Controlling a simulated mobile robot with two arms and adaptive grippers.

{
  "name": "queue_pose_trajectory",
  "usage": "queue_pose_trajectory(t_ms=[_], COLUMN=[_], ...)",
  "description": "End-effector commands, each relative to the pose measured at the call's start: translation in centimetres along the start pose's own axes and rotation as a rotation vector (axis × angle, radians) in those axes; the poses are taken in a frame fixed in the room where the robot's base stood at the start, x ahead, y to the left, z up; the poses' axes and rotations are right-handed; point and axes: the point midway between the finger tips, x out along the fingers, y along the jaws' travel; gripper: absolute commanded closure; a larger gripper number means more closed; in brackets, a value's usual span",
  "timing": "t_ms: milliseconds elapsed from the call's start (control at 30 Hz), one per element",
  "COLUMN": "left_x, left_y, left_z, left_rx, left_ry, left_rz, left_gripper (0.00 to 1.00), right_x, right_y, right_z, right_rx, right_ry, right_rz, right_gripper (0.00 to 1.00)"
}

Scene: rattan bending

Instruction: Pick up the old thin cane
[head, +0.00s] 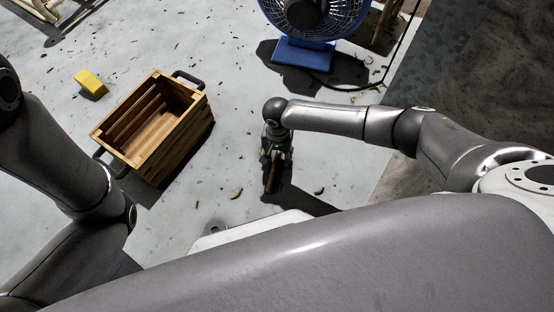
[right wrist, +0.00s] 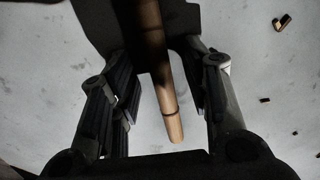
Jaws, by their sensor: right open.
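The thin cane (right wrist: 170,105) is a light tan, jointed stick in the right wrist view. It runs from the top edge down between the fingers of my right gripper (right wrist: 160,88), and its near end is at lower middle. The fingers stand apart on both sides of it, with a gap visible on each side. In the head view my right gripper (head: 275,155) points down low over the floor, and a short brownish piece, likely the cane (head: 272,180), shows just below it. My left arm shows at the left, but its gripper is out of view.
A slatted wooden crate (head: 195,108) with dark handles stands on the pale floor left of my right gripper. A yellow block (head: 90,82) lies behind it. A blue fan (head: 305,52) stands at the back. Small brown scraps lie scattered about; floor between crate and gripper is mostly clear.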

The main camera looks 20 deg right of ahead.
Motion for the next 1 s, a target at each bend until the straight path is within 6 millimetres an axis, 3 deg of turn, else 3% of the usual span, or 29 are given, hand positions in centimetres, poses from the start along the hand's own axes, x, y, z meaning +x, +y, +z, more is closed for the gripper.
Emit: queue_pose_trajectory(t_ms=[67,400,767,1000], left_x=[0.1,0.1,0.2,1.6], left_y=[0.0,0.0,0.0,-0.3], left_z=[0.0,0.0,0.1,0.6], left_rx=[0.0,0.0,0.0,0.0], left_ry=[0.0,0.001,0.0,0.0], left_rz=[0.0,0.001,0.001,0.001], left_gripper=[0.6,0.6,0.6,0.6], right_x=[-0.1,-0.1,-0.3,-1.8], right_y=[0.0,0.0,0.0,0.0], right_z=[0.0,0.0,0.0,-0.1], right_rx=[0.0,0.0,0.0,0.0], right_ry=[0.0,0.0,0.001,0.002], right_rz=[0.0,0.0,0.0,0.0], right_gripper=[0.56,0.99,1.0,1.0])
